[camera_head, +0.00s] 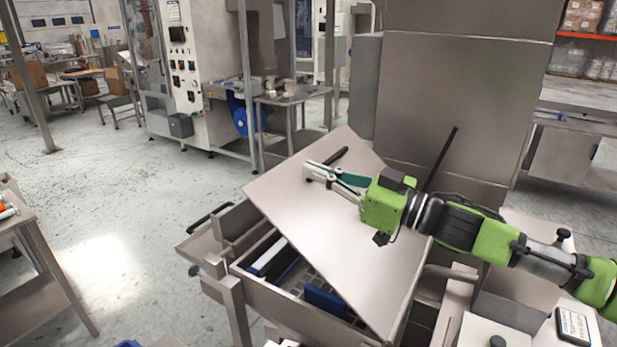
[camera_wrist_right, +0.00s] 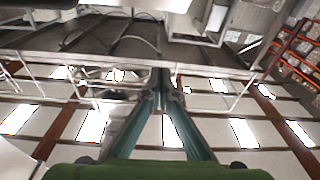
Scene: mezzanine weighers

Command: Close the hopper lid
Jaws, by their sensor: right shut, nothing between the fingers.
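The hopper lid (camera_head: 345,235) is a flat grey metal panel in the head view. It is tilted and stands partly open over the hopper (camera_head: 290,312), whose inside shows below the lid's near left edge. A short black bar, perhaps a handle (camera_head: 338,156), is near the lid's far edge. My right gripper (camera_head: 308,172) is in front of the lid's upper part, shut and empty; whether it touches the lid is unclear. Its teal fingers (camera_wrist_right: 162,78) are together in the right wrist view. My left gripper is not in view.
Blue and white parts (camera_head: 325,300) lie inside the hopper. A tall grey metal housing (camera_head: 455,90) stands behind the lid, with a thin black rod (camera_head: 440,160) in front of it. A table (camera_head: 30,240) stands at left, with open floor (camera_head: 120,215) between.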

